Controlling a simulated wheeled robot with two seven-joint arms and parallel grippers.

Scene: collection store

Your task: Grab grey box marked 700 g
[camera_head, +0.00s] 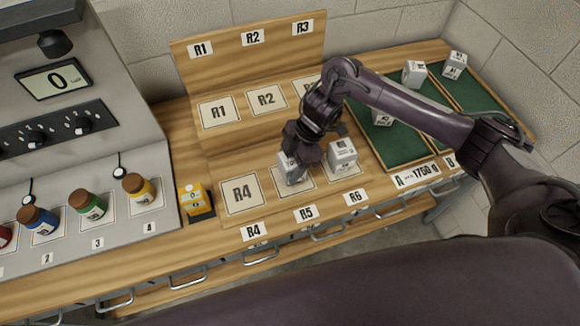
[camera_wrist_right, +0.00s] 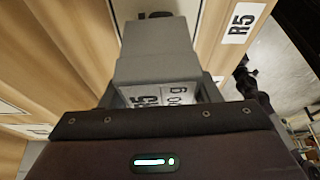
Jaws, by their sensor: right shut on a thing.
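My right gripper (camera_head: 297,163) reaches down over the R5 spot and is shut on a light grey box (camera_head: 285,161). In the right wrist view the held box (camera_wrist_right: 165,94) shows a white label reading "R5" and a weight ending in "00 g"; its first digit is hidden. The box is at the R5 pad (camera_head: 307,184); I cannot tell whether it touches it. Another grey box (camera_head: 342,153) stands on the R6 spot, just right of the gripper. My left gripper is not in view.
Green-lined trays (camera_head: 403,147) at the right hold several grey boxes, one (camera_head: 414,74) near the back. The R4 pad (camera_head: 242,194) is empty. A small yellow device (camera_head: 194,201) stands left of it. Coloured jars (camera_head: 88,205) and a panel reading 0 (camera_head: 54,80) are at left.

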